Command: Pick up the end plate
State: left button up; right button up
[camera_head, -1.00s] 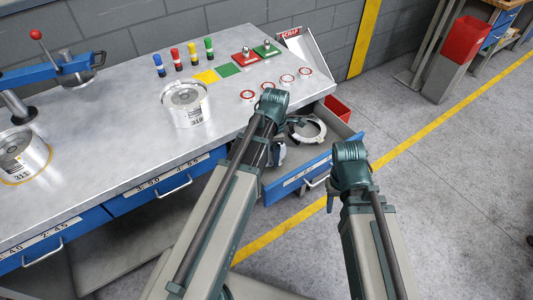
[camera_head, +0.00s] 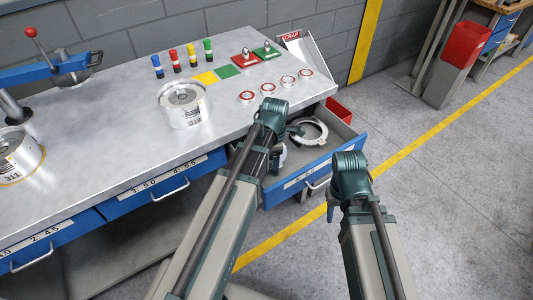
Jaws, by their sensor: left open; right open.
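A pale ring-shaped part (camera_head: 322,128), which looks like the end plate, lies in the open drawer at the bench's right end. Its left side is partly hidden by my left gripper (camera_head: 289,134). That gripper hangs over the drawer beside the ring, mostly hidden behind its own wrist; I cannot tell if it touches the ring. My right gripper (camera_head: 331,205) is in front of the drawer, over the floor, with little of its fingers showing. I see nothing held in either one.
On the bench (camera_head: 120,130) stand metal canisters (camera_head: 184,104), coloured bottles, red and green blocks, and several red-rimmed discs. A blue lever press (camera_head: 45,70) is at left.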

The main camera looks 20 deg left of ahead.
pick_arm(q)
jog(key=shift+f, duration=0.1)
grip_shut()
dwell(0.4)
dwell(1.1)
